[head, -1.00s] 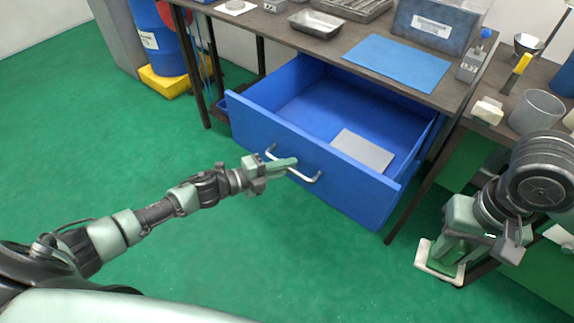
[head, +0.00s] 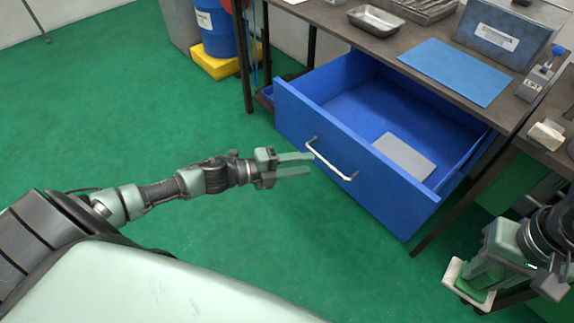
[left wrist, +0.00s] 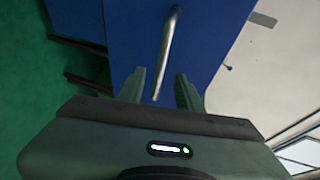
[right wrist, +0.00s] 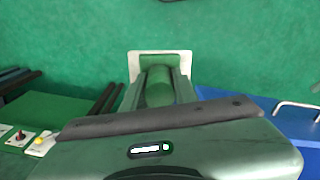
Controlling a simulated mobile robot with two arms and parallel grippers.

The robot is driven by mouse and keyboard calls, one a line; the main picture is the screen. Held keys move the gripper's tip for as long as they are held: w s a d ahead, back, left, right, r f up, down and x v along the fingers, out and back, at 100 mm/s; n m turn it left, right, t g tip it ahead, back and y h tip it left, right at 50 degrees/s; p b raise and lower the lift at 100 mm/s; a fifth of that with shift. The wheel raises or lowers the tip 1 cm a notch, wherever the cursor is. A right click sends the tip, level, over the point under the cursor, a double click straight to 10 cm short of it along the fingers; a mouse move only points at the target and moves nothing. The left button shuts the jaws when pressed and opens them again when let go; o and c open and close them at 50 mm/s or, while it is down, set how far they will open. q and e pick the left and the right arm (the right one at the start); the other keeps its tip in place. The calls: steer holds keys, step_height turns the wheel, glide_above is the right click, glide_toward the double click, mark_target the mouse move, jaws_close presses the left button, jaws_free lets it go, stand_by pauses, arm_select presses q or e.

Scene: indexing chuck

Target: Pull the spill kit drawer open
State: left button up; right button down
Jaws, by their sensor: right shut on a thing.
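The blue spill kit drawer (head: 345,175) stands pulled well out from under the workbench. Its metal bar handle (head: 332,161) is on the front; the handle also shows in the left wrist view (left wrist: 168,45). My left gripper (head: 311,165) is open and empty, its fingertips just short of the handle and apart from it. In the left wrist view the handle's near end lies in line with the gap between the fingers. My right gripper (right wrist: 158,82) is shut on a green block with a cream plate (right wrist: 136,62), held low at the right, clear of the drawer.
A flat grey panel (head: 404,156) lies in the drawer. The workbench (head: 378,42) above holds a blue mat (head: 455,72), a metal tray (head: 376,19) and a blue bin (head: 503,33). A blue drum (head: 216,28) stands behind left. The green floor before the drawer is clear.

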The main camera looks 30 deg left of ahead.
steer(key=shift+f, duration=0.1)
arm_select(q)
steer(key=v, duration=0.5)
stand_by(0.3)
